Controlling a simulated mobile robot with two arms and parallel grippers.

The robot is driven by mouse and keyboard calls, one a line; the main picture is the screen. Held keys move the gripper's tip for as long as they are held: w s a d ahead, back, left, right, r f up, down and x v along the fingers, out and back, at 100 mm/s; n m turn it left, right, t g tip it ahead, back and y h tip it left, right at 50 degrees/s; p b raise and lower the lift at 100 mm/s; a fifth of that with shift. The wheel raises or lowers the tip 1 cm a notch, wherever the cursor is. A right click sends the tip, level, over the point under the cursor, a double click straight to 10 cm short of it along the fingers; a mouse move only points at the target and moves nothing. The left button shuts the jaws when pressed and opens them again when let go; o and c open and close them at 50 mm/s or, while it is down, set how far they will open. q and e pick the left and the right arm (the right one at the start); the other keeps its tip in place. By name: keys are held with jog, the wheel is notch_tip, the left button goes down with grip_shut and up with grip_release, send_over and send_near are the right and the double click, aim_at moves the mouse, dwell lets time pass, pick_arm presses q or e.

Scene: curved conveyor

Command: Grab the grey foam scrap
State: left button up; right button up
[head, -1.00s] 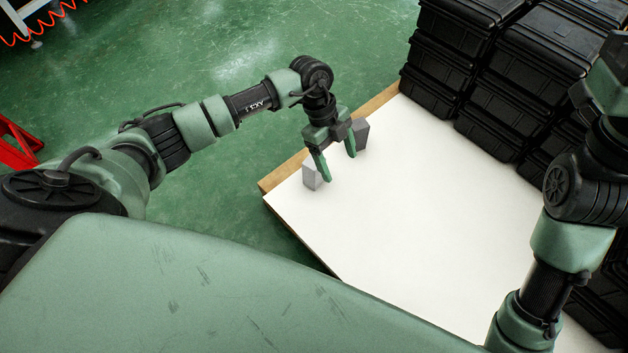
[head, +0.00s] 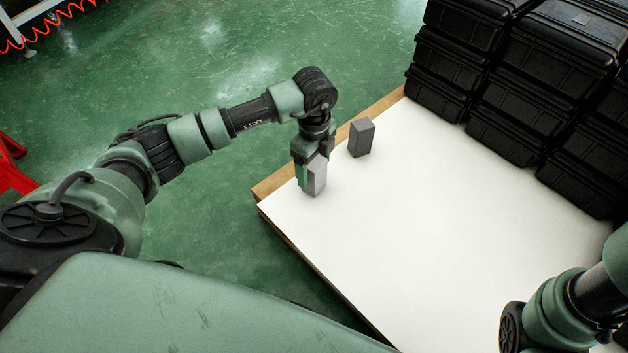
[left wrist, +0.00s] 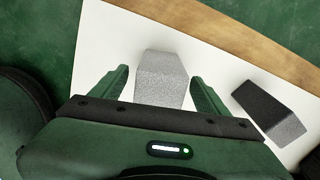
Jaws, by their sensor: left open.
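A light grey block (head: 317,182) stands upright near the left corner of the white tabletop. A darker grey block (head: 361,139) stands farther back, apart from it. Which of them is the foam scrap I cannot tell by material. My left gripper (head: 311,176) points down at the light block, open. In the left wrist view the light block (left wrist: 160,78) sits between the two fingers (left wrist: 159,76), with a small gap showing on each side; the dark block (left wrist: 270,110) lies outside, right of the fingers. My right gripper is out of view; only its arm shows at lower right.
The white tabletop (head: 420,220) has a wooden edge (head: 385,104) and is clear in the middle. Stacked black cases (head: 520,115) stand along its far right side. Green floor lies beyond the left edge.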

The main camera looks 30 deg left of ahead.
pick_arm(q)
jog(key=shift+f, duration=0.8)
jog(key=c, duration=1.4)
jog(key=shift+r, duration=0.1)
jog(key=shift+r, duration=0.1)
